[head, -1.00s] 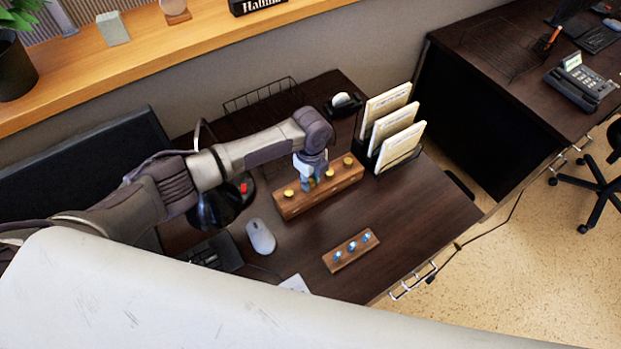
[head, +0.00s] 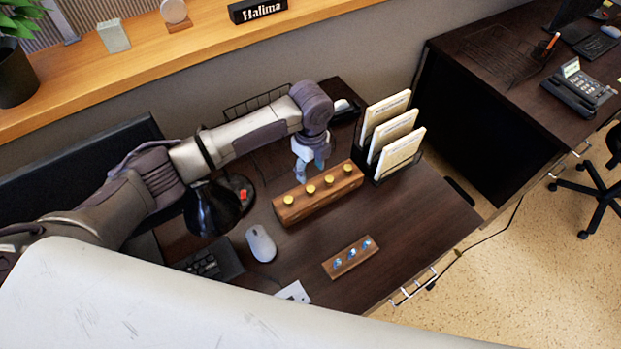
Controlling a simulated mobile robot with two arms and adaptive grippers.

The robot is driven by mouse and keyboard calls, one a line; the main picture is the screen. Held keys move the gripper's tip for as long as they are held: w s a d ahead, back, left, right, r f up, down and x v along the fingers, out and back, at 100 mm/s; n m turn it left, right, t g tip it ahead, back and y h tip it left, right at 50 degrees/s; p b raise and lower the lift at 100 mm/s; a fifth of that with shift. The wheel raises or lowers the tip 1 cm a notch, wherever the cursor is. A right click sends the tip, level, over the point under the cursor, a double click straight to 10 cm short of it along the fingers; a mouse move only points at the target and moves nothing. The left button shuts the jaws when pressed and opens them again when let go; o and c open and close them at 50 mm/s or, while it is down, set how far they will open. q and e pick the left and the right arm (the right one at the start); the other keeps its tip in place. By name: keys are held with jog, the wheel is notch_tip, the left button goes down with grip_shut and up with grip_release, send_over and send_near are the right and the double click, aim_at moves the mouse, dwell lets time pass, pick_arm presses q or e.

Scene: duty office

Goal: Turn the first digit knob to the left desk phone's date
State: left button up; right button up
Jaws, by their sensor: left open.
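A long wooden block (head: 318,207) with a row of several yellow knobs stands on the dark desk (head: 420,215). The leftmost yellow knob (head: 289,200) and the rightmost yellow knob (head: 347,168) are both uncovered. Their settings are too small to read. My left gripper (head: 310,171) is open and empty, just behind the block and apart from the knobs. A desk phone (head: 580,92) with a small lit screen is on the separate desk at the right; its date is unreadable. My right gripper is not in view.
A small wooden block (head: 351,258) with three bluish pieces lies in front. A white mouse (head: 261,243), a black lamp (head: 212,208) and a keyboard (head: 205,264) are left. A file rack (head: 393,140) stands behind right. The desk's right front is clear.

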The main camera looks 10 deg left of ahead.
pick_arm(q)
jog(key=shift+r, duration=1.7)
jog(key=shift+f, duration=0.1)
